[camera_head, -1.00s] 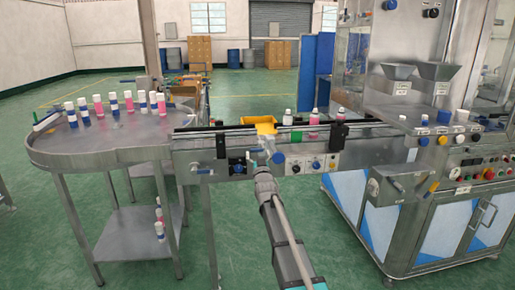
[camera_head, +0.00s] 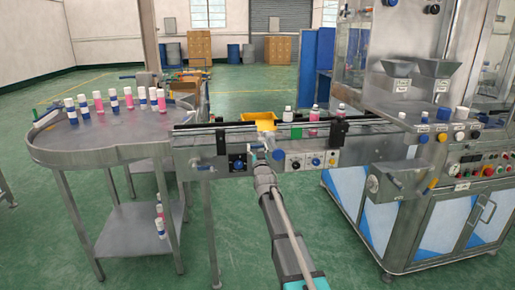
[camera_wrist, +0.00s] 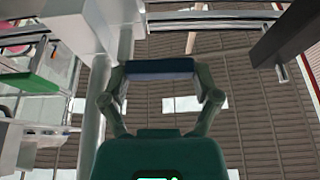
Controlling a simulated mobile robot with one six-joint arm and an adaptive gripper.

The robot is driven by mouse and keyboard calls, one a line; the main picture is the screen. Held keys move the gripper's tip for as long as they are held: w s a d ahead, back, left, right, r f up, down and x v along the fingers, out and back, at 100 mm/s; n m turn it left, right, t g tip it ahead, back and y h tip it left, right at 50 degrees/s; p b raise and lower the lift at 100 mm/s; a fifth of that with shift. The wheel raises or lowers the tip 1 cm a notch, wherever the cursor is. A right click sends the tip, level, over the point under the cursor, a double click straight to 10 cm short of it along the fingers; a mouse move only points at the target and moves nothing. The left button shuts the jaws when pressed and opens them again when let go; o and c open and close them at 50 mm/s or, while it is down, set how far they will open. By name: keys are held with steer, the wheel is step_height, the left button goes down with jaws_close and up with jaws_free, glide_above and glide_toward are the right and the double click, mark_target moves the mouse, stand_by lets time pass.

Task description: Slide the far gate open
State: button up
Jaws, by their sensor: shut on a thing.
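My gripper (camera_head: 268,157) is at the front side of the conveyor (camera_head: 215,157), beside a blue knob (camera_head: 278,155) and below the yellow tray (camera_head: 265,121). In the wrist view its fingers (camera_wrist: 160,68) are drawn together with a blue-grey strip between them. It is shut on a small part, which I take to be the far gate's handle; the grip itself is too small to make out. The gate's outline is not clear, and my gripper covers part of this area. A green piece (camera_head: 297,133) stands on the conveyor just right of my gripper.
A round steel table (camera_head: 100,153) at left carries pink and blue-white bottles. The steel machine (camera_head: 400,150) with hoppers and buttons stands at right. Open green floor lies in front.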

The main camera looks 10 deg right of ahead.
steer(key=shift+s, duration=3.2)
steer(key=shift+c, duration=0.2)
steer(key=o, duration=1.1)
steer(key=shift+o, duration=0.2)
steer(key=shift+w, duration=0.15)
